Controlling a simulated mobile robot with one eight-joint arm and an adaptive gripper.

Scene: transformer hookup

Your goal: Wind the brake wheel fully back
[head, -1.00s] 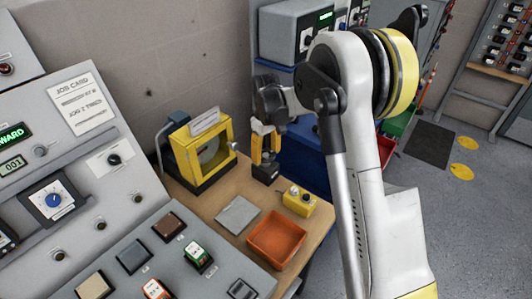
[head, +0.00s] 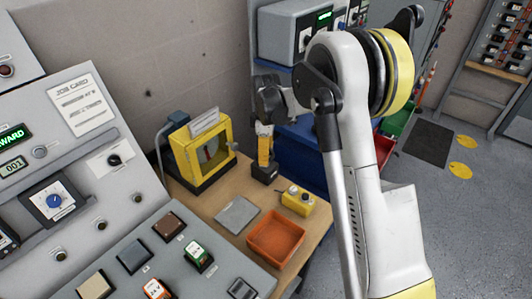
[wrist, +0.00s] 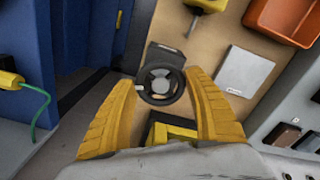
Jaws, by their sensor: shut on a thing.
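The brake wheel (wrist: 160,84) is a small dark spoked handwheel with a grey hub. In the wrist view it lies between the tips of the two yellow fingers of my gripper (wrist: 161,80), which is shut on its rim. In the head view my gripper (head: 264,148) points down over a small black block (head: 265,173) on the wooden bench. The wheel itself is hidden there by the fingers.
A yellow framed box (head: 204,150) with a window stands left of my gripper. A grey plate (head: 237,214), a small yellow button box (head: 298,200) and an orange tray (head: 275,238) lie nearer. The sloped control console (head: 120,215) borders the bench at left.

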